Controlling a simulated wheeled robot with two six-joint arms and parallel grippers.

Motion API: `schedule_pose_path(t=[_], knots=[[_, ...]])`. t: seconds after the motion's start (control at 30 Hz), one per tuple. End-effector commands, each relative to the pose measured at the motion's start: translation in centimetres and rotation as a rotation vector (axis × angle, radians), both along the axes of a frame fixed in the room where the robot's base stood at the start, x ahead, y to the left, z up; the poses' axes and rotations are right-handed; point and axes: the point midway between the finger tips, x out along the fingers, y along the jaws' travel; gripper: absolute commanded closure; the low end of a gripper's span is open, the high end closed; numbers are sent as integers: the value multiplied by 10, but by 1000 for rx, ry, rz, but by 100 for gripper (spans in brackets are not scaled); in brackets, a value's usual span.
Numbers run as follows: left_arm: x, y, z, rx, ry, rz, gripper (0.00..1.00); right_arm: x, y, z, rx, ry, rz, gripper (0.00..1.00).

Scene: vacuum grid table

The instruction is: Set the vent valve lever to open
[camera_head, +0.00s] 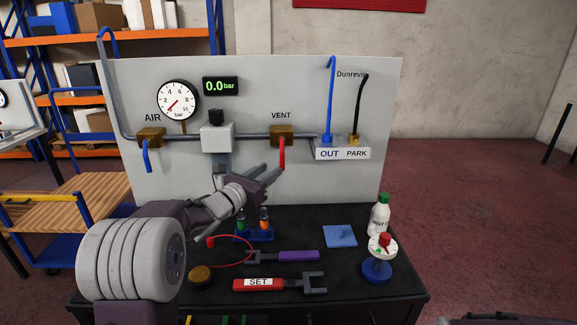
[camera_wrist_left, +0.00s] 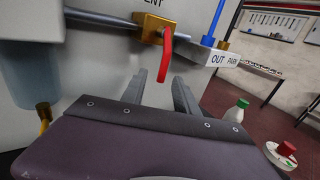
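The vent valve (camera_head: 282,135) is a brass block on the panel's pipe under the word VENT. Its red lever (camera_head: 282,156) hangs straight down in the head view. In the left wrist view the brass block (camera_wrist_left: 155,28) shows at the top, with the red lever (camera_wrist_left: 167,48) below it. My left gripper (camera_head: 272,172) is just below and left of the lever's lower end.
The panel (camera_head: 350,90) carries a gauge (camera_head: 178,100), a display reading 0.0 bar (camera_head: 220,86) and an AIR valve with blue lever (camera_head: 146,156). Below my left arm lie a purple-handled tool (camera_head: 298,256) and a red SET wrench (camera_head: 258,284). A bottle (camera_head: 379,219) stands right.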

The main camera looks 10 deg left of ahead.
Motion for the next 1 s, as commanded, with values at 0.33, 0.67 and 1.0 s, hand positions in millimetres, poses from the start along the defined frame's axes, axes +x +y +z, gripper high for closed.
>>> schedule_pose_path(t=[0.33,0.67,1.0], knots=[[46,-17,3,-1,1,-4,64,0,0,14,0,-1,0,64],[85,-29,3,-1,-1,-1,64,0,0,23,0,0,0,64],[86,-29,3,-1,-1,-1,95,0,0,22,0,0,0,64]])
